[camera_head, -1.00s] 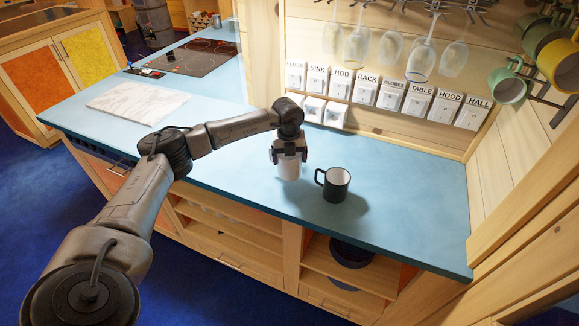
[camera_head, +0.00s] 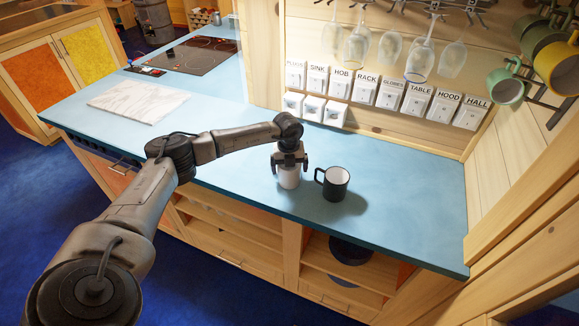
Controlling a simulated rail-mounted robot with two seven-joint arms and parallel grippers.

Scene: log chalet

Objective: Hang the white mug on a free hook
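The white mug (camera_head: 288,179) is at the counter's middle, directly below and partly between the fingers of my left gripper (camera_head: 289,164). The dark fingers come down on either side of its top. Its rim and handle are hidden, and I cannot tell whether the fingers press on it. A dark mug rack (camera_head: 556,118) is on the right wall. A light green mug (camera_head: 505,88) and a yellow mug (camera_head: 560,65) hang there among olive ones. A bare dark prong shows below them; other hooks are covered or cut off. My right gripper is not in view.
A black mug (camera_head: 333,184) with a white inside stands just right of the white mug. The blue counter (camera_head: 410,220) is clear to its right. Wine glasses (camera_head: 420,62) hang above several labelled switches. A marble board (camera_head: 133,101) lies at left.

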